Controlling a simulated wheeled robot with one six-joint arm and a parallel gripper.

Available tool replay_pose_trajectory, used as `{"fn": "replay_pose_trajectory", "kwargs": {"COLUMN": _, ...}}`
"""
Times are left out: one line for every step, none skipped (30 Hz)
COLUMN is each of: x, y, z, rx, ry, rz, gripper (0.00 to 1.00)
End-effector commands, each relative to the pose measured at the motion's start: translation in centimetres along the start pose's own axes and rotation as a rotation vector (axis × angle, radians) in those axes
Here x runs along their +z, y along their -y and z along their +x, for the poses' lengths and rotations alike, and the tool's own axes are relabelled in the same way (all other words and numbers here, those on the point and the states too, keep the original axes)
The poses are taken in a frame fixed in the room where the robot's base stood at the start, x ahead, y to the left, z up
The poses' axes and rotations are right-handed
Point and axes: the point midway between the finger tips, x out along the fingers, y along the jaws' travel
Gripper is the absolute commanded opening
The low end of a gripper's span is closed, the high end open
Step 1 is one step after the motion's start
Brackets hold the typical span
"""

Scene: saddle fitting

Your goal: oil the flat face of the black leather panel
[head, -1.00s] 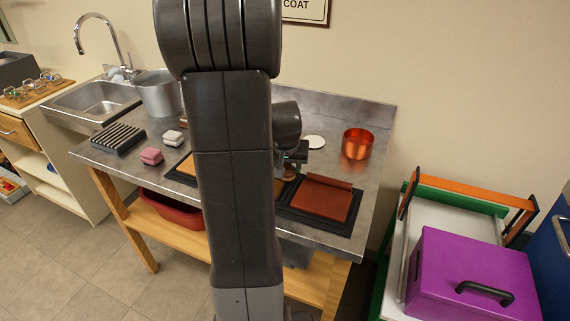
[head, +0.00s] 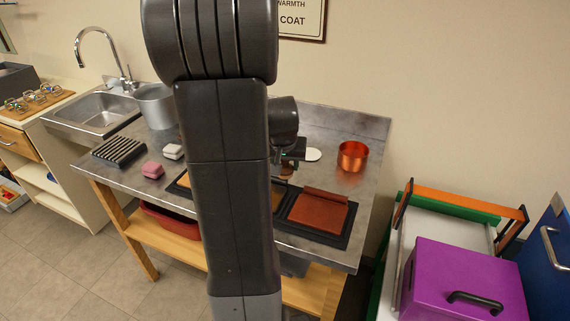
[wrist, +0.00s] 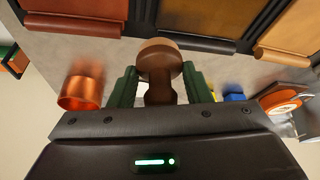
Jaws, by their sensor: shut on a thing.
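My gripper (wrist: 160,88) is shut on a brown round-headed applicator (wrist: 158,57), held between its green fingers. In the head view my gripper (head: 292,155) is over the back of the metal table, partly hidden by my arm. In the wrist view the middle panel has a black rolled edge (wrist: 198,43) and a brown-looking flat face (wrist: 205,14). The applicator head shows just beside that edge; whether it touches anything cannot be told. In the head view this panel is mostly hidden behind my arm.
A red-brown panel (head: 318,212) lies on a black tray to the right; a tan panel (wrist: 287,28) lies on the other side. A copper pot (head: 352,156) and a white disc (head: 313,155) stand behind. Pink (head: 152,170) and white (head: 172,151) blocks are at left.

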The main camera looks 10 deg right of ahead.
Motion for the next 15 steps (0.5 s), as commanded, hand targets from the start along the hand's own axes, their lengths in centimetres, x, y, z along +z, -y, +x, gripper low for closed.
{"fn": "replay_pose_trajectory", "kwargs": {"x": 0.0, "y": 0.0, "z": 0.1, "rx": 0.0, "ry": 0.0, "rz": 0.0, "gripper": 0.26}}
{"fn": "replay_pose_trajectory", "kwargs": {"x": 0.0, "y": 0.0, "z": 0.1, "rx": 0.0, "ry": 0.0, "rz": 0.0, "gripper": 0.26}}
{"fn": "replay_pose_trajectory", "kwargs": {"x": 0.0, "y": 0.0, "z": 0.0, "rx": 0.0, "ry": 0.0, "rz": 0.0, "gripper": 0.26}}
{"fn": "replay_pose_trajectory", "kwargs": {"x": 0.0, "y": 0.0, "z": 0.0, "rx": 0.0, "ry": -0.001, "rz": 0.0, "gripper": 0.26}}
{"fn": "replay_pose_trajectory", "kwargs": {"x": -0.1, "y": 0.0, "z": -0.1, "rx": 0.0, "ry": -0.001, "rz": 0.0, "gripper": 0.26}}
{"fn": "replay_pose_trajectory", "kwargs": {"x": -0.1, "y": 0.0, "z": -0.3, "rx": 0.0, "ry": -0.001, "rz": 0.0, "gripper": 0.26}}
{"fn": "replay_pose_trajectory", "kwargs": {"x": -0.2, "y": 0.0, "z": -0.5, "rx": 0.0, "ry": -0.001, "rz": 0.0, "gripper": 0.26}}
{"fn": "replay_pose_trajectory", "kwargs": {"x": -0.3, "y": 0.0, "z": -0.7, "rx": 0.0, "ry": -0.001, "rz": 0.0, "gripper": 0.26}}
{"fn": "replay_pose_trajectory", "kwargs": {"x": -0.5, "y": 0.0, "z": -1.0, "rx": 0.0, "ry": -0.002, "rz": 0.0, "gripper": 0.26}}
{"fn": "replay_pose_trajectory", "kwargs": {"x": -0.6, "y": 0.0, "z": -1.3, "rx": 0.0, "ry": -0.002, "rz": 0.0, "gripper": 0.26}}
{"fn": "replay_pose_trajectory", "kwargs": {"x": -0.7, "y": 0.0, "z": -1.6, "rx": 0.0, "ry": -0.002, "rz": 0.0, "gripper": 0.26}}
{"fn": "replay_pose_trajectory", "kwargs": {"x": -0.9, "y": 0.0, "z": -2.0, "rx": -0.001, "ry": -0.003, "rz": 0.0, "gripper": 0.26}}
{"fn": "replay_pose_trajectory", "kwargs": {"x": -1.0, "y": 0.0, "z": -2.2, "rx": -0.001, "ry": -0.003, "rz": 0.0, "gripper": 0.26}}
{"fn": "replay_pose_trajectory", "kwargs": {"x": -1.1, "y": 0.0, "z": -2.5, "rx": 0.0, "ry": -0.002, "rz": 0.0, "gripper": 0.26}}
{"fn": "replay_pose_trajectory", "kwargs": {"x": -1.2, "y": 0.0, "z": -2.7, "rx": 0.0, "ry": -0.002, "rz": 0.0, "gripper": 0.26}}
